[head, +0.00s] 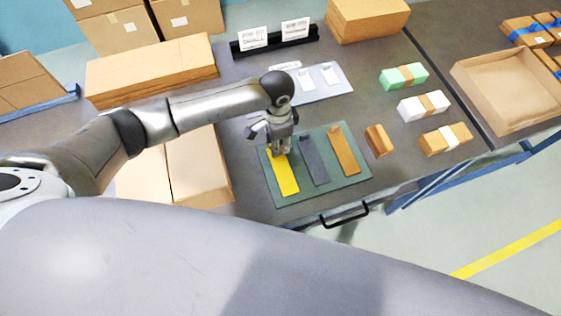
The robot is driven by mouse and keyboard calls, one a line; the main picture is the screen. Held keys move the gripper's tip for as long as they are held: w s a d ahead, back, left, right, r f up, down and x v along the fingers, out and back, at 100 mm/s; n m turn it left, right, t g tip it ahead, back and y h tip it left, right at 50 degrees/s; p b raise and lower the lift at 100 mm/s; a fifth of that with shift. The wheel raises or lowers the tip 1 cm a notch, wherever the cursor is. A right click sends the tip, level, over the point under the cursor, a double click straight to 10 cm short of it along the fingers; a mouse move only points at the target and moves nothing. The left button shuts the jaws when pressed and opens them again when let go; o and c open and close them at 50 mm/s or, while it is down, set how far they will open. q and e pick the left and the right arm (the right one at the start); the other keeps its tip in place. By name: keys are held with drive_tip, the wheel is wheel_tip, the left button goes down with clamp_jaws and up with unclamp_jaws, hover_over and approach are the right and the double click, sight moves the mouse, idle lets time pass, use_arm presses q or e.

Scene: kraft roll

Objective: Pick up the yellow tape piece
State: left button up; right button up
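The yellow tape piece (284,179) lies flat on the green mat (326,190), leftmost of three strips. A dark grey strip (314,163) and a brown strip (344,151) lie to its right. My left gripper (279,149) points down at the far end of the yellow piece and covers that end. I cannot tell whether its fingers touch the piece, or whether they are open or shut. My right gripper is not in view.
A small brown block (378,141) stands right of the mat. Green, white and brown wrapped boxes (424,106) line the right side. An open cardboard tray (508,85) is farther right. A flattened carton (198,172) lies left of the mat. A drawer handle (344,216) is at the front edge.

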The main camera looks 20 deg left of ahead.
use_arm(q)
drive_tip(key=shift+c, duration=0.6)
drive_tip(key=c, duration=0.5)
clamp_jaws()
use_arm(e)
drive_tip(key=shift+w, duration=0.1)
use_arm(q)
drive_tip(key=shift+r, duration=0.15)
